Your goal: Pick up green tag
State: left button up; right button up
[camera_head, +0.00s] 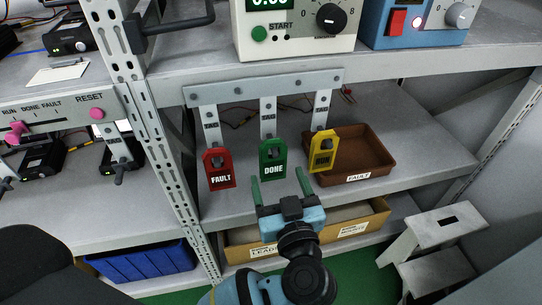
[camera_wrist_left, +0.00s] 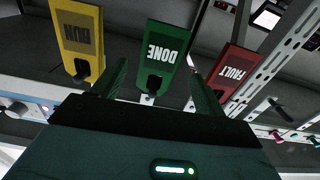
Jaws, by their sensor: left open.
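The green tag (camera_head: 273,161), marked DONE, hangs from the middle hook of a grey rail (camera_head: 265,87) in the head view, between a red FAULT tag (camera_head: 219,168) and a yellow RUN tag (camera_head: 323,151). My left gripper (camera_head: 281,184) is open and empty, its two green fingers pointing up just below and in front of the green tag. In the left wrist view the green tag (camera_wrist_left: 165,52) appears upside down between the fingertips (camera_wrist_left: 160,80), with its notched end toward the gripper. I cannot tell whether a finger touches it. My right gripper is not in view.
A brown tray (camera_head: 375,153) labelled FAULT stands on the shelf at right. A cardboard box (camera_head: 362,228) and a blue bin (camera_head: 150,262) sit below. A perforated rack post (camera_head: 160,150) stands at left. Instruments (camera_head: 295,28) stand on the shelf above. A grey step stool (camera_head: 432,240) stands at lower right.

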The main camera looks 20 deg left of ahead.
aim_at(273, 166)
pick_arm(q)
jog(key=shift+w+f, duration=0.1)
jog(key=shift+x, duration=3.9)
jog(key=shift+f, duration=0.1)
jog(key=shift+c, duration=0.4)
jog(key=c, duration=1)
